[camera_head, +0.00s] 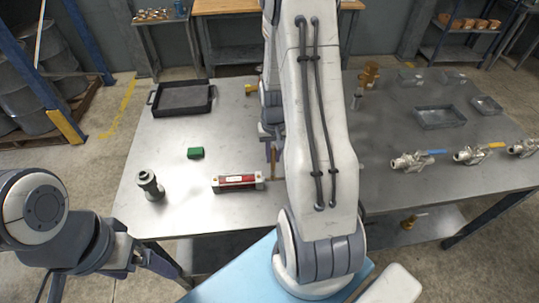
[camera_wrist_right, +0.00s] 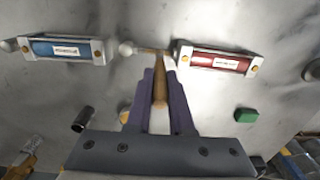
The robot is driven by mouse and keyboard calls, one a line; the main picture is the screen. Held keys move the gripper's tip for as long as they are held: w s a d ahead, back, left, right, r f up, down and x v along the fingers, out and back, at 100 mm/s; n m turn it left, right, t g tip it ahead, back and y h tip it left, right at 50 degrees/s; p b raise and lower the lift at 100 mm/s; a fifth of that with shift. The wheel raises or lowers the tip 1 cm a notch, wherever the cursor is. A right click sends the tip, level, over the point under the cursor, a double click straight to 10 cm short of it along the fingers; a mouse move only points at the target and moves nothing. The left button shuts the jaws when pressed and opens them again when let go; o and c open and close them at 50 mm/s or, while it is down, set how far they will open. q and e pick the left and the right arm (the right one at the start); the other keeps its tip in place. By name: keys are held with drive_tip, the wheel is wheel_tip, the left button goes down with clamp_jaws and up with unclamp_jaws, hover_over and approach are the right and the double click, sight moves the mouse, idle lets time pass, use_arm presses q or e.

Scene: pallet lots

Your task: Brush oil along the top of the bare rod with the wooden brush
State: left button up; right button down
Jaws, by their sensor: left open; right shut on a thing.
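My right gripper (camera_wrist_right: 160,82) is shut on the wooden brush (camera_wrist_right: 160,95), whose pale head (camera_wrist_right: 168,62) points at the bare rod (camera_wrist_right: 148,50). The rod sticks out of the red cylinder (camera_wrist_right: 215,60) and ends in a pale ball. The brush head appears at or just above the rod near the cylinder's end; contact cannot be told. In the head view the red cylinder (camera_head: 240,182) lies on the table, with the brush (camera_head: 273,160) upright beside its right end. My left gripper (camera_head: 150,260) is open and empty off the table's front left.
A blue cylinder (camera_wrist_right: 62,50) lies in line with the red one, hidden behind my arm in the head view. A green block (camera_head: 195,153), a dark fitting (camera_head: 150,185) and a black tray (camera_head: 155,98) are left. Valves (camera_head: 413,161) stand right.

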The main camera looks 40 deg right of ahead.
drive_tip(key=shift+s+d, duration=0.2)
drive_tip(key=shift+d, duration=0.05)
drive_tip(key=shift+s+d, duration=0.55)
drive_tip(key=shift+d, duration=0.2)
drive_tip(key=shift+w+a, duration=0.1)
drive_tip(key=shift+w, duration=0.05)
drive_tip(key=shift+w+a, duration=0.45)
drive_tip(key=shift+a, duration=0.25)
drive_tip(key=shift+w+a+p, duration=0.3)
drive_tip(key=shift+w+a, duration=0.15)
drive_tip(key=shift+a, duration=0.3)
drive_tip(key=shift+s+d, duration=0.1)
drive_tip(key=shift+d, duration=0.05)
